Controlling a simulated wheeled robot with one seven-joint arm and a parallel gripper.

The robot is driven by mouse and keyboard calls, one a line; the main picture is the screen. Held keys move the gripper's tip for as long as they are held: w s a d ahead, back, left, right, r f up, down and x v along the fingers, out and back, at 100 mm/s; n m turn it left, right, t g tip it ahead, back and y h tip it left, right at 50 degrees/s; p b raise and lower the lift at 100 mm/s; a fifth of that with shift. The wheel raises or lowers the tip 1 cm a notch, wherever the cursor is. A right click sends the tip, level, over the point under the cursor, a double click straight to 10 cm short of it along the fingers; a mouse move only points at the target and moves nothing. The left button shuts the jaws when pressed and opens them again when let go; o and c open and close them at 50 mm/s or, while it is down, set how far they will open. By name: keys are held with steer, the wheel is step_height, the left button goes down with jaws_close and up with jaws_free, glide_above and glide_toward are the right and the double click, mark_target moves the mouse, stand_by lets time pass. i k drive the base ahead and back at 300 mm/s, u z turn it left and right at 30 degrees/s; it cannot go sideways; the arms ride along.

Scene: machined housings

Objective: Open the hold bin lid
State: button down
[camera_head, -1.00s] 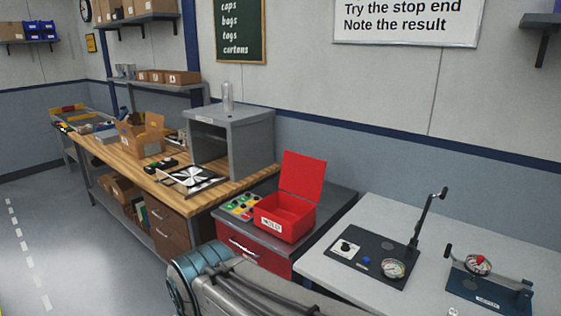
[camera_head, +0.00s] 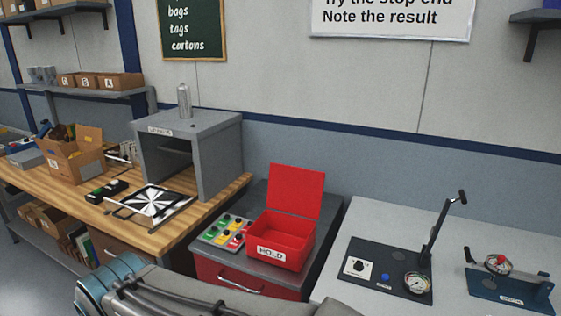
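The red hold bin (camera_head: 286,255) stands on the dark top of a red drawer cabinet, with a white HOLD label on its front. Its red lid (camera_head: 296,191) stands up at the back edge, so the bin is open. The part of the inside that I can see looks empty. A grey and teal link of my arm crosses the bottom left of the picture, in front of the cabinet. My gripper is not in view.
A wooden bench (camera_head: 150,232) with a grey open-fronted box (camera_head: 190,125) is further left. A white table (camera_head: 345,296) on the right bears a dark lever fixture (camera_head: 375,278) and a blue gauge fixture (camera_head: 510,290).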

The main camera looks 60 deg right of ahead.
mark_target(297, 191)
steer(key=z, duration=0.5)
steer(key=i, duration=1)
steer(key=z, duration=1.45)
steer(key=i, duration=0.45)
steer(key=z, duration=0.4)
